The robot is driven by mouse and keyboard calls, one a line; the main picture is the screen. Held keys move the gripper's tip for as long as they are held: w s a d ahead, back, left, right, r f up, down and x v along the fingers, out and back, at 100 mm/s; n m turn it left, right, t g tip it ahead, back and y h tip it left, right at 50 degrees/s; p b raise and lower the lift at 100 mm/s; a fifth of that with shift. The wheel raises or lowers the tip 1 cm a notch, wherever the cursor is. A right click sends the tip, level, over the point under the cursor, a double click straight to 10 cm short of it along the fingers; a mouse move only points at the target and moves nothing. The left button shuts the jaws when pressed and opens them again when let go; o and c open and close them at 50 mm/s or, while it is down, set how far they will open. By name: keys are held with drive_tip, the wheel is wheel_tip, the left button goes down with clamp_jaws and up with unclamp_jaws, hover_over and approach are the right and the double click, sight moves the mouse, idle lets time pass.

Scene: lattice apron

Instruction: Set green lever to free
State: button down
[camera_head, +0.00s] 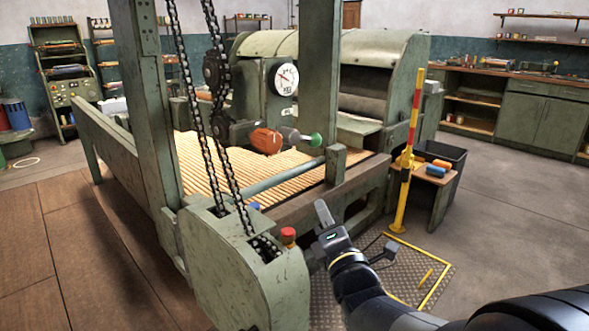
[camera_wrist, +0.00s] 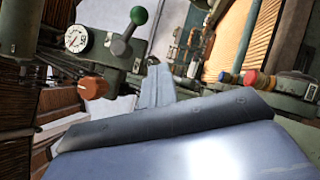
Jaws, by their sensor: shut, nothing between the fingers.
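The green lever is a metal rod with a green ball knob (camera_head: 316,139) and sticks out to the right from the machine's control housing, beside an orange knob (camera_head: 266,141). In the wrist view the green knob (camera_wrist: 138,15) is at the upper middle, and the orange knob (camera_wrist: 92,87) is below and left of it. My gripper (camera_head: 323,213) is shut and empty, in front of and below the lever, apart from it. It also shows in the wrist view (camera_wrist: 158,72). I cannot read any lever position labels.
A round white dial (camera_head: 286,77) sits above the lever. Two hanging chains (camera_head: 205,110) and a green post (camera_head: 318,80) stand near it. A red button (camera_head: 288,236) tops the green housing left of my gripper. A yellow and red post (camera_head: 408,150) stands to the right.

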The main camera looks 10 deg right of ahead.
sight(303, 138)
drive_tip(key=w+r, duration=0.3)
drive_tip(key=w, duration=0.3)
drive_tip(key=w+r+n+t, duration=0.1)
drive_tip(key=w+r, duration=0.2)
drive_tip(key=w, duration=0.3)
drive_tip(key=shift+r+n+p, duration=0.3)
drive_tip(key=shift+r+p, duration=0.05)
drive_tip(key=shift+p, duration=0.05)
drive_tip(key=shift+w+d+f+y+b, duration=0.1)
drive_tip(key=shift+y+b, duration=0.3)
drive_tip(key=shift+b, duration=0.15)
